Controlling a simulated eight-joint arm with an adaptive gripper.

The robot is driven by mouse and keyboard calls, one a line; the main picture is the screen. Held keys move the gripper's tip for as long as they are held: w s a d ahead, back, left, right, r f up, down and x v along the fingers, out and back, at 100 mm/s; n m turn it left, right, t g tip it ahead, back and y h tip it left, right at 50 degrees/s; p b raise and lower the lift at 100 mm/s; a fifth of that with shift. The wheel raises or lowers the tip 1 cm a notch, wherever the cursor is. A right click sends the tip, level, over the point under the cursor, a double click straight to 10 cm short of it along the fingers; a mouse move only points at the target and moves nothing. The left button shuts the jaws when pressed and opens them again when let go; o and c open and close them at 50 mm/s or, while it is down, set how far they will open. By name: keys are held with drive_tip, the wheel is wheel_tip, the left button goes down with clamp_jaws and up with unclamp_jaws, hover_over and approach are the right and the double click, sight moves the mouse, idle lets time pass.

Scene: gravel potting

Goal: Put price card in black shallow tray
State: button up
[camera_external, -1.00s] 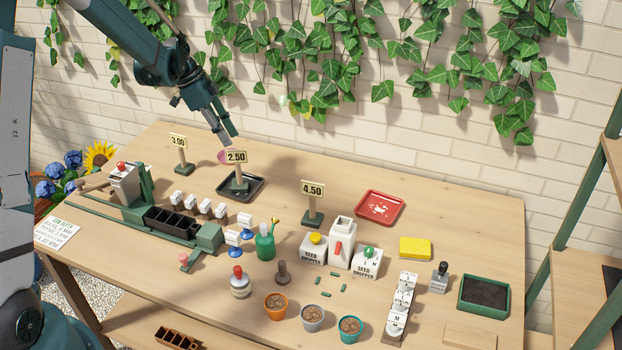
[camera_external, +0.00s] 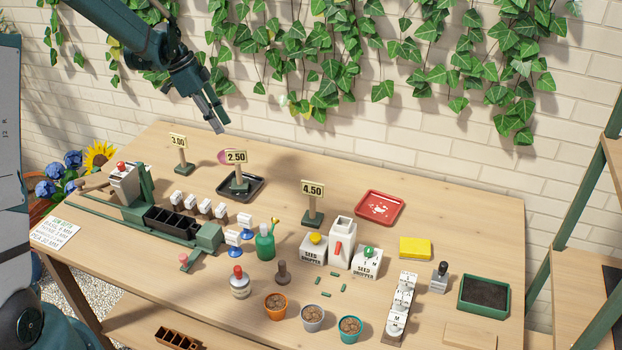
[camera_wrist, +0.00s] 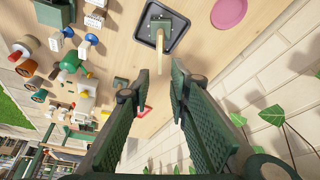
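The price card marked 2.50 (camera_external: 236,157) stands upright on its post, its green base inside the black shallow tray (camera_external: 221,190). In the wrist view the card's post (camera_wrist: 160,43) and green base show over the black tray (camera_wrist: 181,28). My gripper (camera_external: 215,126) is above and slightly left of the card, apart from it. The wrist view shows my gripper's two fingers (camera_wrist: 156,90) spread, with nothing between them.
Price cards marked 3.00 (camera_external: 178,142) and 4.50 (camera_external: 312,190) stand to either side. A pink saucer (camera_wrist: 229,12) lies behind the black tray. A red tray (camera_external: 380,195) is farther right. Seed droppers, pots and a watering can fill the front.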

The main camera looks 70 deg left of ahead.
idle(0.5)
drive_tip(key=w+d+r+n+y, duration=0.15)
drive_tip(key=d+r, duration=0.35)
drive_tip(key=d, duration=0.6)
drive_tip(key=w+d+r, duration=0.2)
drive_tip(key=d+r, duration=0.4)
drive_tip(key=d, duration=0.5)
drive_tip(key=w+d+r+n, duration=0.15)
drive_tip(key=d+r, duration=0.35)
drive_tip(key=d, duration=0.6)
drive_tip(key=s+d+t, duration=0.1)
drive_tip(key=s+d, duration=0.4)
drive_tip(key=d, duration=0.5)
drive_tip(key=s+d+r+n+t, duration=0.1)
drive_tip(key=s+d, duration=0.5)
drive_tip(key=d, duration=0.4)
drive_tip(key=s+d+t, duration=0.1)
drive_tip(key=s+d, duration=0.4)
drive_tip(key=d, duration=0.5)
drive_tip(key=shift+s+r+n, duration=0.3)
drive_tip(key=shift+s+r, duration=0.05)
